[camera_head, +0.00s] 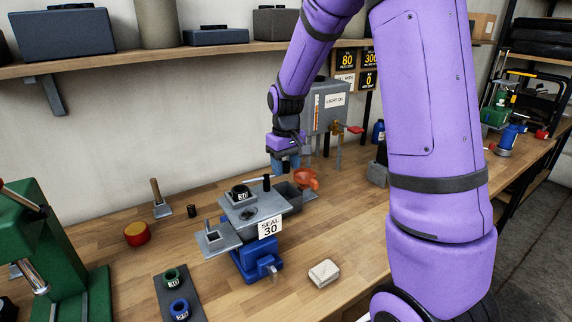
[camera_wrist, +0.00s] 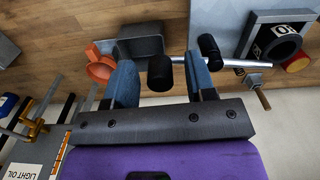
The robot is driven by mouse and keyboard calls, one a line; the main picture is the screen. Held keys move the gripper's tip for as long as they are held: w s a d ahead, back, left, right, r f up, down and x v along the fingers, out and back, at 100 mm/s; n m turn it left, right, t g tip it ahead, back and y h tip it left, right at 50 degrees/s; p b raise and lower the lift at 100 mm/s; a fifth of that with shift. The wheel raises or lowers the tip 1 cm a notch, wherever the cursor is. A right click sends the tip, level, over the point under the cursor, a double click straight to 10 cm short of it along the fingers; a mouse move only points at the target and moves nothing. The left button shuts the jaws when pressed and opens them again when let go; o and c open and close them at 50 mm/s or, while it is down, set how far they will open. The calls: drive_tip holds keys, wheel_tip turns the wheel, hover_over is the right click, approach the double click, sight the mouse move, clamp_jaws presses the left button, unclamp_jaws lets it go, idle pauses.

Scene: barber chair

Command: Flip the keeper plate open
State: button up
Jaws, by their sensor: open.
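A blue stand (camera_head: 258,258) on the bench carries grey plates (camera_head: 268,209) and a label reading "SEAL 30". A black marked ring (camera_head: 240,192) sits on top, also in the wrist view (camera_wrist: 281,42). I cannot tell which plate is the keeper plate. A thin silver rod (camera_wrist: 235,63) with black knobs (camera_wrist: 160,73) (camera_wrist: 208,45) crosses the wrist view; a black knob (camera_head: 266,183) shows in the head view. My gripper (camera_head: 285,163) is open, above and behind the stand. Its blue fingers (camera_wrist: 163,80) appear either side of one knob; contact cannot be told.
A grey bin (camera_head: 291,198) adjoins the stand, with an orange funnel-like cup (camera_head: 306,179) beside it. A grey "LIGHT OIL" tank (camera_head: 328,108) with a tap stands behind. A green press (camera_head: 40,245) is at left; a pale block (camera_head: 324,273) lies in front. A shelf hangs above.

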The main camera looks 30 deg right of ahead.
clamp_jaws()
drive_tip(key=shift+s+m, duration=0.15)
drive_tip(key=shift+m, duration=0.15)
drive_tip(key=shift+s+a+m, duration=0.65)
drive_tip(key=shift+s+m, duration=0.05)
drive_tip(key=shift+m, duration=1.25)
drive_tip(key=shift+s+a+m, duration=0.6)
drive_tip(key=shift+s+m, duration=0.05)
drive_tip(key=shift+m, duration=1.35)
drive_tip(key=shift+s+a+m, duration=0.65)
drive_tip(key=shift+s+m, duration=0.05)
drive_tip(key=shift+m, duration=1.25)
unclamp_jaws()
